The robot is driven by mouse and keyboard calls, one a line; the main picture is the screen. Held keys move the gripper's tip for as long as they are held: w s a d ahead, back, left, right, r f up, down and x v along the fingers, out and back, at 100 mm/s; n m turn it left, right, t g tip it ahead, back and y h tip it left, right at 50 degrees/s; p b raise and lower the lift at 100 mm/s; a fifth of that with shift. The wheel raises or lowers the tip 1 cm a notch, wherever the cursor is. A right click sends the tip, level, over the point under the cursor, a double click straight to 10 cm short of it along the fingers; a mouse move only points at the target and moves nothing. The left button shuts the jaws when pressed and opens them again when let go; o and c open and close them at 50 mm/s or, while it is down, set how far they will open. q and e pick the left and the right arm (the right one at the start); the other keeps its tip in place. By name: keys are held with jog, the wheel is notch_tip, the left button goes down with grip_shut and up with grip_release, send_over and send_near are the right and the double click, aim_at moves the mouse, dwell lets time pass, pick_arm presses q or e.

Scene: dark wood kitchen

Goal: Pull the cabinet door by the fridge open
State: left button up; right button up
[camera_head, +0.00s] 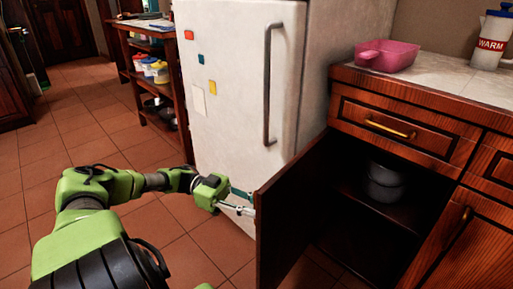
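The cabinet door (291,217) by the fridge stands swung well open, a dark wood panel turned out toward me. The open cabinet (360,235) shows a dark inside with a shelf and a grey pot (384,183) on it. My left gripper (246,211) is at the door's outer edge, on its left side. Its fingertips reach the door, and the door hides the face where a handle would be. I cannot tell whether the fingers are shut on anything. My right gripper is not in view.
The white fridge (232,100) with a long grey handle stands left of the cabinet, behind the door. A drawer (395,127) with a brass handle sits above the opening. A pink container (388,55) and a white jug (492,40) stand on the counter. Tiled floor is clear at left.

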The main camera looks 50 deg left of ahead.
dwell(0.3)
pick_arm(q)
jog(key=v, duration=0.7)
jog(key=shift+a, duration=0.25)
jog(key=shift+s, duration=0.1)
dwell(0.4)
